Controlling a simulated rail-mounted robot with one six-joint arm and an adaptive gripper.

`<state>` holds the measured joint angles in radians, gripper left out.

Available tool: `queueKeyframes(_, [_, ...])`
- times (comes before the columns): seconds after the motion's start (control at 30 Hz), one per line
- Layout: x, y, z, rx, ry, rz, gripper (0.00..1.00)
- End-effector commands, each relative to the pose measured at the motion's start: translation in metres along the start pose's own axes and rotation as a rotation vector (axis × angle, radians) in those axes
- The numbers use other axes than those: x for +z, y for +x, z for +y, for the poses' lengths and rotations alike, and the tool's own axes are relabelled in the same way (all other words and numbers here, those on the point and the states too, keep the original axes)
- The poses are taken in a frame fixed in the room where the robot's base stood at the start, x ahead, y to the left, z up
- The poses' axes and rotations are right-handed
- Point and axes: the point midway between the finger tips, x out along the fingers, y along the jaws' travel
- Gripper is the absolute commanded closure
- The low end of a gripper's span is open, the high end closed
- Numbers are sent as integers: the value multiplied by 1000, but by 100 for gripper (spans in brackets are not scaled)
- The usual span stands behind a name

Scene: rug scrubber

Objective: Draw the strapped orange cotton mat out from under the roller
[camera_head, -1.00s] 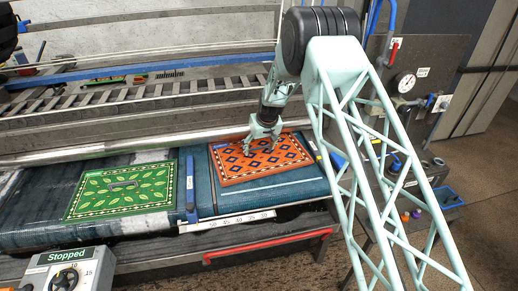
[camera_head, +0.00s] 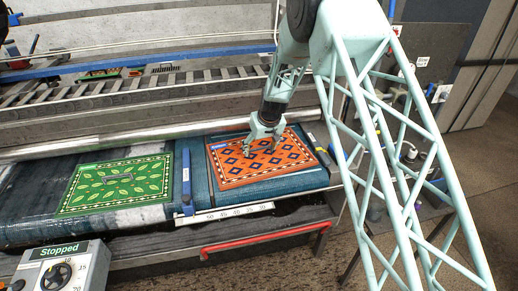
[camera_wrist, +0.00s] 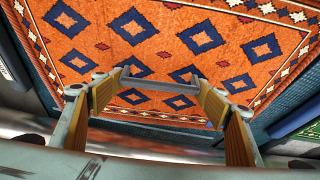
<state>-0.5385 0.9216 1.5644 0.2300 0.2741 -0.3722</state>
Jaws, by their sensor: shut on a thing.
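The orange mat (camera_head: 238,171), with blue diamonds and a patterned border, lies flat on the blue belt in the head view. It fills much of the wrist view (camera_wrist: 85,35). The long silver roller (camera_head: 140,137) runs behind the mat. A strip of blue belt shows between the mat's far border and the roller.
A green leaf-patterned mat (camera_head: 82,193) with a small strap lies to the left, past a blue divider bar (camera_head: 186,180). A white scale (camera_head: 225,212) and red rail (camera_head: 262,239) run along the front. A control box reading Stopped (camera_head: 62,268) stands at front left.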

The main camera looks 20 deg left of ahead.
Motion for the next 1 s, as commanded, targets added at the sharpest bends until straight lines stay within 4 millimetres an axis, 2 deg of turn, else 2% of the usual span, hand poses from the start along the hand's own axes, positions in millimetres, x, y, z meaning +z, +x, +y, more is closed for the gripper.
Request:
queueKeyframes(0.2, [10, -2, -1, -1, 1, -3, 49])
queueKeyframes(0.63, [12, -4, -1, 0, 1, -2, 49])
queueKeyframes(0.67, [12, -4, -1, 0, 1, -2, 31])
queueKeyframes(0.8, [12, -4, -1, 0, 1, -2, 19])
queueKeyframes(0.83, [12, -4, -1, 0, 1, -1, 16])
queueKeyframes(1.0, [12, -4, -1, 0, 0, -1, 16])
